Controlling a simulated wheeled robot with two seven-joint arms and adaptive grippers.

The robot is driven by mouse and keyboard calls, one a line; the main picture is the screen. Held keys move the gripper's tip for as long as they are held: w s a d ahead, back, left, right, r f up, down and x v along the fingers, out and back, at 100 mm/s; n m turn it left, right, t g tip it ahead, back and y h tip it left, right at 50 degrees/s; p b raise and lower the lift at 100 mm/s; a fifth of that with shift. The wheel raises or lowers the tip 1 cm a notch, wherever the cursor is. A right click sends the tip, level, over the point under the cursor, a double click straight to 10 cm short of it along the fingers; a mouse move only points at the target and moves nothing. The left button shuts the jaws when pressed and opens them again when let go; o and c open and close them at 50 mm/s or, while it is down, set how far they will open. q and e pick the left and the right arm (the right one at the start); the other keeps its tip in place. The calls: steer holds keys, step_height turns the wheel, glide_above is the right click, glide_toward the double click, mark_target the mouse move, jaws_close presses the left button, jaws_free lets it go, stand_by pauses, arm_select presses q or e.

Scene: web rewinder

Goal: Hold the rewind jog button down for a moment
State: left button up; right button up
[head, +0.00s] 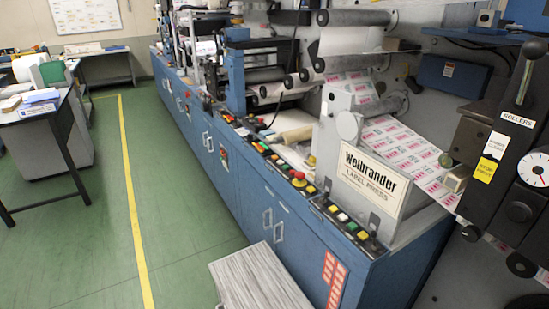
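The blue label press (240,170) runs from the back left to the front right. A strip of coloured push buttons (342,216) lies along its near top edge, with yellow, white, green and dark caps. More buttons and a red mushroom button (298,176) sit further along the edge. The labels of these buttons are too small to read, so I cannot tell which one is the rewind jog button. A dark panel marked ROLLERS (490,165) stands at the right edge, with a lever, knobs and a round dial (535,170). Neither of my grippers is in view.
A printed label web (405,145) passes over rollers on the press. A white stack (258,277) stands on the floor against the press front. A table (55,120) is at the left. The green floor with a yellow line (130,190) between them is clear.

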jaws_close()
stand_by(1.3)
